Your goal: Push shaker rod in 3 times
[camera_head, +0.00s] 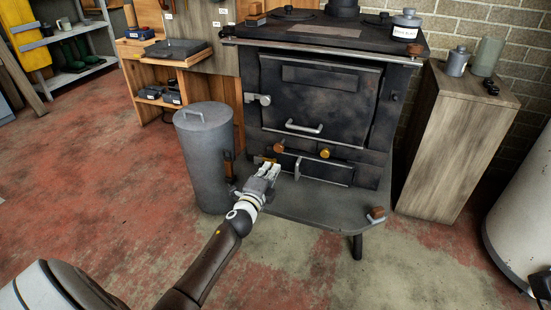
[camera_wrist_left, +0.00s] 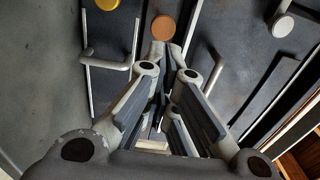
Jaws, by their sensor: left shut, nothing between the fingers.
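The black stove (camera_head: 318,95) stands in the middle of the head view. A round orange-brown knob (camera_head: 278,148) shows low on its front and seems to be the end of the shaker rod. My left gripper (camera_head: 271,167) is just in front of and below that knob, shut and empty. In the left wrist view the knob (camera_wrist_left: 163,27) is just beyond the fingertips of my left gripper (camera_wrist_left: 158,100). I cannot tell whether they touch. The rod behind the knob is hidden. My right gripper is not in view.
A yellow knob (camera_head: 325,153) and a lower door handle (camera_head: 298,170) are to the right. A grey lidded bin (camera_head: 203,150) stands close left of my gripper. The stove's front ledge (camera_head: 325,205) lies below. A wooden cabinet (camera_head: 455,140) stands at right.

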